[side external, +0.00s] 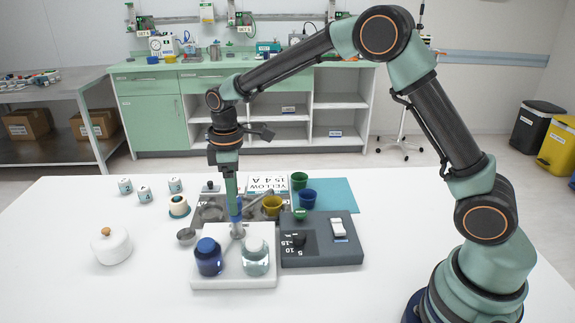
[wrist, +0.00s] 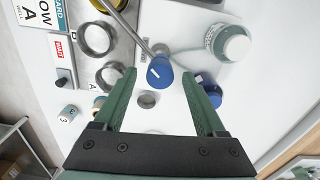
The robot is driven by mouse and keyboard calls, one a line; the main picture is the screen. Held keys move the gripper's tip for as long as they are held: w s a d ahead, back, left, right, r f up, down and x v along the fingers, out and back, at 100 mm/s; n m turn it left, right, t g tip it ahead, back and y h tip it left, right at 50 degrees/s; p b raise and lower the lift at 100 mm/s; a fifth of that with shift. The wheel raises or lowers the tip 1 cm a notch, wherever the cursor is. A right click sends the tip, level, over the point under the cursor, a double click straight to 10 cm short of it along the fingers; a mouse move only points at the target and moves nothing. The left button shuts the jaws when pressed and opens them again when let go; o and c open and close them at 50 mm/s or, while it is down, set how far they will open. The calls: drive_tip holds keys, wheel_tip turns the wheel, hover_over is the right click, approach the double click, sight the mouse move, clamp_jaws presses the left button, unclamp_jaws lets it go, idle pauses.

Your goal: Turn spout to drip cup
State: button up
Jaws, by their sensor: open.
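A blue-capped knob (wrist: 160,73) sits at the end of a thin metal spout (wrist: 126,28). In the side view the blue knob (side external: 236,214) tops a short metal post on a white block (side external: 235,280), and the spout slants away to the right. My gripper (wrist: 160,84) is open, pointing down, with a finger on each side of the knob in the wrist view. In the side view my gripper (side external: 234,205) is right at the knob; contact cannot be told. A yellow cup (side external: 272,205) stands near the spout's end. Which vessel is the drip cup is unclear.
A blue bottle (side external: 209,257) and a white-capped clear bottle (side external: 255,257) stand close in front of the post. Green (side external: 299,181) and blue (side external: 307,198) cups stand behind.

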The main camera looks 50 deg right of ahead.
drive_tip(key=shift+f, duration=0.4)
clamp_jaws()
drive_tip(key=shift+r, duration=0.1)
idle(1.1)
